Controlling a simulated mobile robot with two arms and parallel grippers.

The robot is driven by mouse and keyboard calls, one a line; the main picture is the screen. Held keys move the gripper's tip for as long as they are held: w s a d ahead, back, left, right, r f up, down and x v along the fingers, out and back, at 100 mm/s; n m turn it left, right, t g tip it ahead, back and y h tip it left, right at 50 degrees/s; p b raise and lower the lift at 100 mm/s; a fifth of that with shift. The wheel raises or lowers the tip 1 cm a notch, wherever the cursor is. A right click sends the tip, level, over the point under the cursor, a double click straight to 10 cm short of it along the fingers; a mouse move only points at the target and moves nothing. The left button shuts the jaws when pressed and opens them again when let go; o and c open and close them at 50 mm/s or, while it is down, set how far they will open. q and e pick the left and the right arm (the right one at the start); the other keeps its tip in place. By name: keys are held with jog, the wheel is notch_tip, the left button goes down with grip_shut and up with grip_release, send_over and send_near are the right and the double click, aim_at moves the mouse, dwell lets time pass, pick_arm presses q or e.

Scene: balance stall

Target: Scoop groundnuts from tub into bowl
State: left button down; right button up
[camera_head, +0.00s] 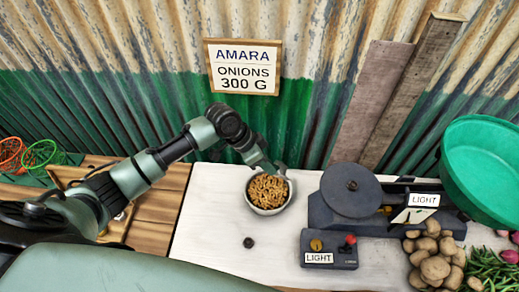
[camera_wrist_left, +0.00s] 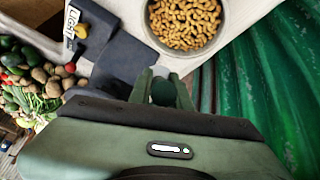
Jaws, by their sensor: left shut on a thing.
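A round grey metal bowl (camera_head: 286,203) full of groundnuts (camera_head: 267,191) stands on the white tabletop. The bowl (camera_wrist_left: 151,38) and its groundnuts (camera_wrist_left: 185,20) also show at the top of the left wrist view. My left gripper (camera_head: 270,167) is at the bowl's far rim. In the left wrist view, my left gripper (camera_wrist_left: 164,85) is shut on a small dark, rounded, handle-like piece (camera_wrist_left: 163,93). I cannot tell whether this piece is joined to the bowl. I make out no separate tub of groundnuts. My right gripper is out of view.
A dark scale (camera_head: 352,190) and a small box labelled LIGHT (camera_head: 328,250) stand right of the bowl. A green pan (camera_head: 483,160), potatoes (camera_head: 435,265) and green beans (camera_head: 490,270) crowd the right. A small black knob (camera_head: 249,242) sits before the bowl. The front-left tabletop is clear.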

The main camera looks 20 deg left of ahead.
pick_arm(q)
notch_tip(320, 180, down, 10)
jog(key=s+a+b, duration=0.1)
jog(key=a+b, duration=0.1)
jog(key=b, duration=0.5)
jog(key=shift+a+y+b, duration=0.15)
jog(key=shift+y+b, duration=0.15)
jog(key=shift+b, duration=0.05)
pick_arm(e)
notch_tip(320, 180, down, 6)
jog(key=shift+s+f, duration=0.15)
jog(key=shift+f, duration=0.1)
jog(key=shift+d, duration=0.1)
pick_arm(q)
notch_tip(320, 180, up, 11)
jog(key=p, duration=1.1)
jog(key=shift+r, duration=0.1)
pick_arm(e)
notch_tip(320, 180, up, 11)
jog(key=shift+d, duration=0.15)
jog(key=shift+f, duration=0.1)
